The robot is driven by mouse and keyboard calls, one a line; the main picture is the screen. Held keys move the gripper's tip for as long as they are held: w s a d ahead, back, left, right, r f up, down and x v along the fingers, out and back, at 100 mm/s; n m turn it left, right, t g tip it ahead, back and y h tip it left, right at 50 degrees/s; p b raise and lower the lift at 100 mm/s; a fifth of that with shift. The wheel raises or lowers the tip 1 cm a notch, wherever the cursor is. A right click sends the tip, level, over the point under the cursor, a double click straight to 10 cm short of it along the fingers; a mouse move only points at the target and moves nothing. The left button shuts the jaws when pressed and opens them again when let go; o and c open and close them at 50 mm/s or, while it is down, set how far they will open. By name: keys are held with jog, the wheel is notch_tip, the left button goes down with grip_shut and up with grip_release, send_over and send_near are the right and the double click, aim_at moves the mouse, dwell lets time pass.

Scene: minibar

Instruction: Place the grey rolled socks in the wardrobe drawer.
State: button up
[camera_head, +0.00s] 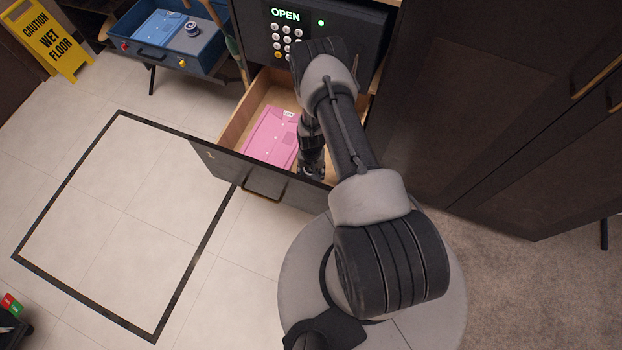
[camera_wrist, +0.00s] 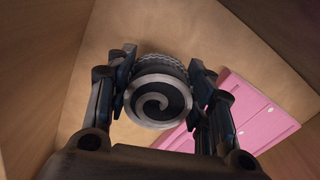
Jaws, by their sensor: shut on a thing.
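The grey rolled socks (camera_wrist: 156,97) show in the wrist view as a dark grey roll with a lighter spiral on its end. My gripper (camera_wrist: 158,92) is shut on them, one finger on each side. The wardrobe drawer (camera_head: 228,170) is pulled open in the head view. My gripper reaches down into it, on its right part, and the drawer's wooden walls surround it in the wrist view. I cannot tell whether the socks touch the drawer floor (camera_wrist: 80,75). In the head view my arm hides the socks.
A folded pink shirt (camera_head: 268,135) lies in the drawer, left of my gripper. A safe (camera_head: 305,40) with a keypad and a lit "OPEN" sign is above the drawer. A blue tray (camera_head: 128,47) and a yellow wet-floor sign (camera_head: 52,42) stand at the far left.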

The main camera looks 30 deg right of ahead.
jog(key=shift+f+b, duration=0.8)
jog(key=shift+f, duration=1.4)
jog(key=shift+f, duration=0.2)
jog(key=o, duration=1.1)
jog(key=shift+c, duration=0.2)
jog(key=shift+r, duration=0.2)
